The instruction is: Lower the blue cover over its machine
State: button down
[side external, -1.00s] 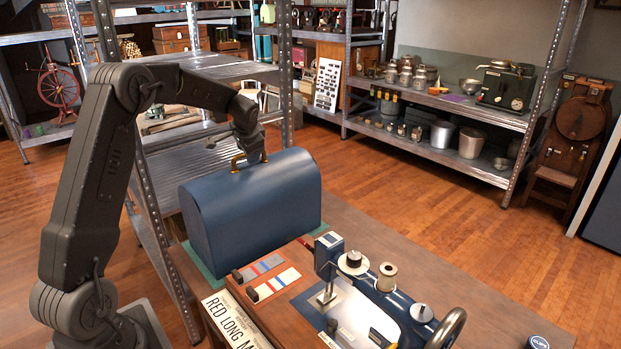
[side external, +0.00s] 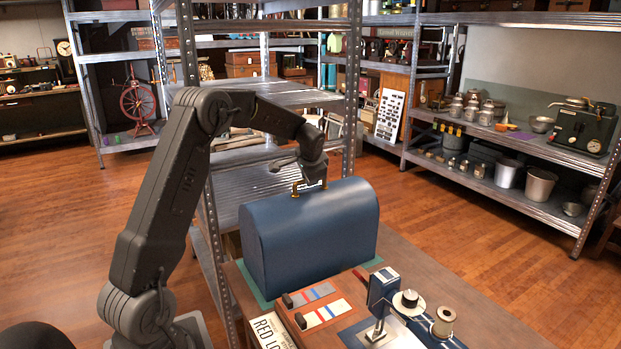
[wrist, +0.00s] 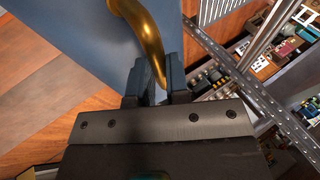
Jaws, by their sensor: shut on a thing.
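The blue cover (side external: 310,240) is a box with a rounded top and a brass handle (side external: 296,189). It stands upright at the far end of the table, on or just above a green mat (side external: 257,295); I cannot tell whether it touches. My gripper (side external: 311,184) is above the cover, shut on its handle. In the wrist view, the brass handle (wrist: 143,22) runs down between the fingers of my gripper (wrist: 159,78), beside the blue cover (wrist: 75,35). The blue sewing machine (side external: 381,288) stands uncovered nearer the camera, partly cut off by the frame.
Two switch panels (side external: 325,313) and a lettered sign (side external: 270,330) lie between cover and machine or at the table edge. A metal shelf post (side external: 352,100) rises behind the cover. Shelves with pots (side external: 508,172) stand at the back right. Bare table (side external: 430,275) lies right of the cover.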

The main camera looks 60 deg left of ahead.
jog(key=shift+r, duration=0.1)
notch_tip(320, 180, up, 28)
dwell(2.7)
jog(key=shift+s+d, duration=0.1)
jog(key=shift+d, duration=0.05)
dwell(0.5)
jog(key=d+m+t+h, duration=0.1)
jog(key=d+m, duration=0.3)
jog(key=d, duration=0.7)
jog(key=shift+s+d+m+t+h, duration=0.3)
jog(key=shift+s+d+t, duration=0.05)
jog(key=shift+t, duration=0.15)
dwell(0.4)
